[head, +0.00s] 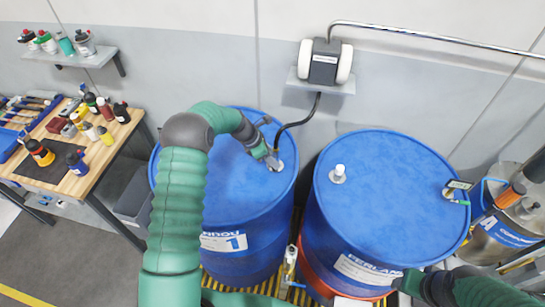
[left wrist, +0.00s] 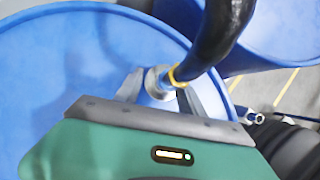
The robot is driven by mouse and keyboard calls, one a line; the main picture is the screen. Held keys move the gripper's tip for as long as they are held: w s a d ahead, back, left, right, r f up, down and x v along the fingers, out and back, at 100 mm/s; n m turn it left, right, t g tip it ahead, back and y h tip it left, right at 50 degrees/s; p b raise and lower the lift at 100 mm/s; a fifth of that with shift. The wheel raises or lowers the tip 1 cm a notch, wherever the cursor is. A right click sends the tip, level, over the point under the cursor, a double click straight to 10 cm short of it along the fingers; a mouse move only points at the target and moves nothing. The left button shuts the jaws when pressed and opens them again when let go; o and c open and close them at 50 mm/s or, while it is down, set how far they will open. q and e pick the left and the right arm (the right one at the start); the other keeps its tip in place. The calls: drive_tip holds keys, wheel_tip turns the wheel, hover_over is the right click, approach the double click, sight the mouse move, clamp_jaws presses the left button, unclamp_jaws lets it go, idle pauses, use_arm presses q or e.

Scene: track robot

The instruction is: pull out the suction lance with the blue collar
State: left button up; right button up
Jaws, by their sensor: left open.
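A suction lance (head: 280,164) stands in the top of the left blue drum (head: 225,190), with a black hose (head: 300,121) rising from it. In the left wrist view the lance (left wrist: 157,82) has a pale fitting and a yellow ring below the thick black hose (left wrist: 215,40). I cannot make out a blue collar. My left gripper (head: 272,156) is at the lance; in the left wrist view its open fingers (left wrist: 160,92) stand either side of the fitting. Whether they touch it is unclear. My right gripper (head: 408,284) is low by the right drum's front; its jaws are unclear.
A second blue drum (head: 390,195) with a white cap (head: 338,173) stands close on the right. A wall pump (head: 325,62) sits on a small shelf above. A workbench (head: 90,165) with bottles is at left. A metal canister (head: 510,225) is at far right.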

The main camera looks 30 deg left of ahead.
use_arm(q)
drive_tip(key=shift+a+f, duration=0.1)
drive_tip(key=shift+a, duration=0.25)
drive_tip(key=shift+w+d, duration=0.3)
drive_tip(key=shift+d, duration=0.65)
drive_tip(key=shift+d+r, duration=0.2)
drive_tip(key=shift+d, duration=0.35)
drive_tip(key=shift+s+a+f, duration=0.1)
drive_tip(key=shift+s+a, duration=0.15)
drive_tip(key=shift+a, duration=0.3)
drive_tip(key=shift+c, duration=0.3)
drive_tip(key=shift+a, duration=0.35)
drive_tip(key=c, duration=0.5)
drive_tip(key=shift+s+d, duration=0.1)
drive_tip(key=shift+c, duration=1.1)
drive_tip(key=shift+d, duration=0.4)
clamp_jaws()
drive_tip(key=shift+a, duration=0.15)
use_arm(e)
drive_tip(key=shift+w+d+r, duration=0.1)
drive_tip(key=shift+d, duration=0.25)
